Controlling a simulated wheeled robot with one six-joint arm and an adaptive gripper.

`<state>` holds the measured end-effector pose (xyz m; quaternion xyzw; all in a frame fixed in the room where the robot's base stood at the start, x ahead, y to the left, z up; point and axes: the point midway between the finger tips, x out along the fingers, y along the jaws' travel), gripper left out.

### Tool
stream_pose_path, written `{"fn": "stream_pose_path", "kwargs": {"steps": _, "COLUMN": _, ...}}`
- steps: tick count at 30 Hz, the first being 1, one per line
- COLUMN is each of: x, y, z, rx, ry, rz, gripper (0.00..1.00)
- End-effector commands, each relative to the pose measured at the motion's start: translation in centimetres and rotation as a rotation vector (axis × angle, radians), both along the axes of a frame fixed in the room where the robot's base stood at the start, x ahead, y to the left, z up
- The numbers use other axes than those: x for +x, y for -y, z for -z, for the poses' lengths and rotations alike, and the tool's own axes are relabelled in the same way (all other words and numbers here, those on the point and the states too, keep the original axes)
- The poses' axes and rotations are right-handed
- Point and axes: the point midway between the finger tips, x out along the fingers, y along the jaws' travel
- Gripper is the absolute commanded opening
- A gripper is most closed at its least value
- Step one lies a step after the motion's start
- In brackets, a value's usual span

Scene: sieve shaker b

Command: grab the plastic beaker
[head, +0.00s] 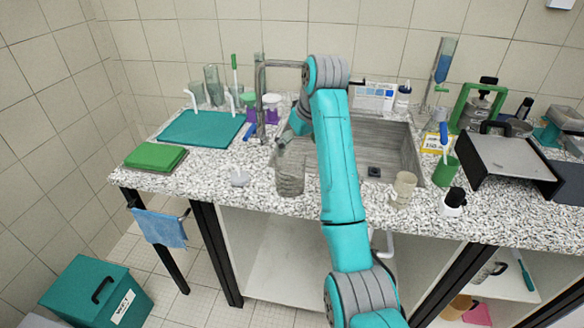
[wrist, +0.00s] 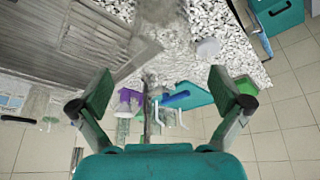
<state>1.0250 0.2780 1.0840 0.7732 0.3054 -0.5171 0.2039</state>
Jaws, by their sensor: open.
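A clear beaker (head: 290,174) stands upright on the speckled counter in front of the sink's left side in the head view. A clear shape at the top middle of the wrist view (wrist: 160,14) looks like the same beaker, cut by the frame edge. My gripper (head: 288,138) is just behind and above its rim in the head view, partly hidden by my arm. In the wrist view my gripper (wrist: 163,92) has its two fingers wide apart with nothing held between them. I cannot tell whether it touches the beaker.
The sink (head: 390,145) lies right of the beaker, with a faucet (head: 262,95) behind. A beige cup (head: 404,188) and a small white bottle (head: 453,201) stand farther right. A small white object (head: 239,178) and a teal mat (head: 202,128) are left.

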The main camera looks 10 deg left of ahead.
Motion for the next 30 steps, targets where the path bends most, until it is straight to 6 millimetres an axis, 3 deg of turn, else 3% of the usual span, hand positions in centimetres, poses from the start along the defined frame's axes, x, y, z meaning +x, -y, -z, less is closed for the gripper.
{"fn": "stream_pose_path", "kwargs": {"steps": 9, "x": 1.2, "y": -1.2, "z": 4.1, "rx": 0.000, "ry": -0.002, "rz": 0.001, "gripper": 1.00}}
{"fn": "stream_pose_path", "kwargs": {"steps": 17, "x": 1.7, "y": -1.7, "z": 5.7, "rx": -0.002, "ry": -0.002, "rz": 0.001, "gripper": 1.00}}
{"fn": "stream_pose_path", "kwargs": {"steps": 24, "x": 2.7, "y": -2.8, "z": 8.6, "rx": -0.001, "ry": -0.002, "rz": 0.001, "gripper": 1.00}}
{"fn": "stream_pose_path", "kwargs": {"steps": 30, "x": 3.0, "y": -3.1, "z": 9.6, "rx": -0.001, "ry": 0.001, "rz": 0.000, "gripper": 1.00}}
